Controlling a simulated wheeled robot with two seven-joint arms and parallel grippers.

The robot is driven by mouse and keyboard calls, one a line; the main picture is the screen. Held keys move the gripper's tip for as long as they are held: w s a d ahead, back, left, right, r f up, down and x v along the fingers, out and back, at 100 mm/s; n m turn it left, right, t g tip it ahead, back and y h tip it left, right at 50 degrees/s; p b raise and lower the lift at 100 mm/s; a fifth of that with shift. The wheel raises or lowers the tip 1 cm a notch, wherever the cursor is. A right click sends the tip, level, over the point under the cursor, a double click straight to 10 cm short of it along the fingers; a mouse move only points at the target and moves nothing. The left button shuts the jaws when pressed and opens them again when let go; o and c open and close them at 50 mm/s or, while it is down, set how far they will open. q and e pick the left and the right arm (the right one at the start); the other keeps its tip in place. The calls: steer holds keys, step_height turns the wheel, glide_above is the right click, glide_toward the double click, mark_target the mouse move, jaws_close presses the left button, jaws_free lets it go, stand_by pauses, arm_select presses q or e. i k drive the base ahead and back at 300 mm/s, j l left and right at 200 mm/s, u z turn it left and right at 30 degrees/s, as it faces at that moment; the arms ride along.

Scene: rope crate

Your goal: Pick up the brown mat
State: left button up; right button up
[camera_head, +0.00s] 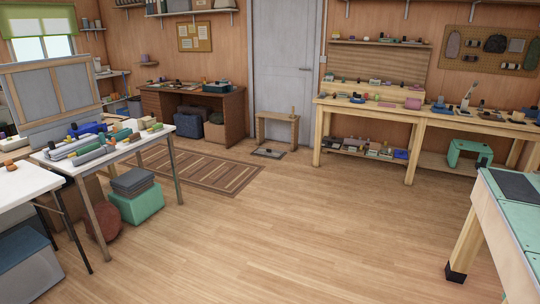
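A brown striped mat (215,172) lies flat on the wooden floor, left of centre. Its near left part is partly hidden behind the white table's legs. Neither of my grippers is in view, and nothing is seen touching the mat.
A cluttered white table (178,129) stands left of the mat, with a green box (140,205) under it. A wooden desk (233,115) and small stool (290,119) stand behind. Workbenches (415,114) line the right back; a green-topped table (510,225) stands right. The middle floor is clear.

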mark_target(269, 151)
steer(key=i+l, duration=0.2)
steer(key=i, duration=3.6)
steer(key=i+l+z, duration=0.1)
steer(key=i, duration=3.75)
